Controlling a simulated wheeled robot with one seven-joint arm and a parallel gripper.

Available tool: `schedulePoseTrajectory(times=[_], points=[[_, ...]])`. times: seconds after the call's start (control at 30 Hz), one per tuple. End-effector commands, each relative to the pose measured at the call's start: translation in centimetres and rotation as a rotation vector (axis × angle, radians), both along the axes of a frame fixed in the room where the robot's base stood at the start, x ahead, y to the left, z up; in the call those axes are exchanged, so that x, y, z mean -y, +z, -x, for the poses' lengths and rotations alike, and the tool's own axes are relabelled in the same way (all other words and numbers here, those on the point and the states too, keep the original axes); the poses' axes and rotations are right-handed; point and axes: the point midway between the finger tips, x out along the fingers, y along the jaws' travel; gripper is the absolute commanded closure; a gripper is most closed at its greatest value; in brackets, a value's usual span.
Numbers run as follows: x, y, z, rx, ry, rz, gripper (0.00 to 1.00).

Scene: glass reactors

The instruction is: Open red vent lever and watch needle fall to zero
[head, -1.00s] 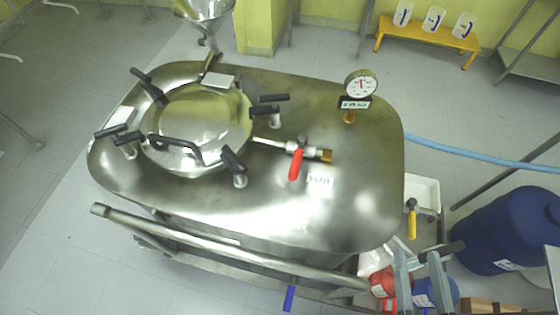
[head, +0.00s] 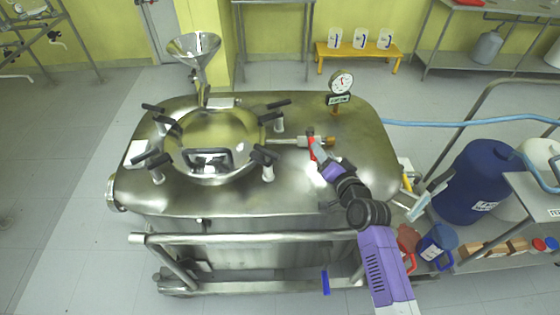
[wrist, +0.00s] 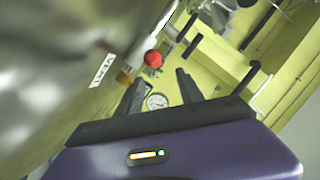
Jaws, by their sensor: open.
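The red vent lever (head: 311,150) is on the valve at the end of a thin pipe on the steel reactor lid (head: 240,193). It points across the pipe, toward the front, and my gripper partly hides it. Its red end (wrist: 153,59) shows in the wrist view, just ahead of the fingertips. My gripper (wrist: 159,80) is open and empty, its fingers either side of that line of sight; contact cannot be told. In the head view my gripper (head: 320,160) is close to the lever's right. The round gauge (head: 342,82) stands behind; its needle is too small to read surely.
The round hatch (head: 215,135) with several black-handled clamps is left of the lever. A VENT label (wrist: 101,71) lies by the valve. A steel rail (head: 240,238) runs along the front. A blue hose (head: 460,120) and blue drum (head: 478,180) are at the right.

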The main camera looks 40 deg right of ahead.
Motion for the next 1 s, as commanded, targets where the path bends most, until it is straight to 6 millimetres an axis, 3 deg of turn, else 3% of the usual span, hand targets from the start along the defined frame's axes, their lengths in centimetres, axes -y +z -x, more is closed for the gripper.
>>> schedulePoseTrajectory(times=[0.07,0.27,0.7,1.0], points=[[-0.4,-1.4,0.2,-0.021,0.008,-0.047,0.56],[-0.5,-1.9,-0.7,-0.027,0.014,-0.082,0.56],[1.2,-3.5,-6.1,-0.027,0.014,-0.078,0.56],[1.4,-3.8,-6.9,-0.027,0.014,-0.078,0.56]])
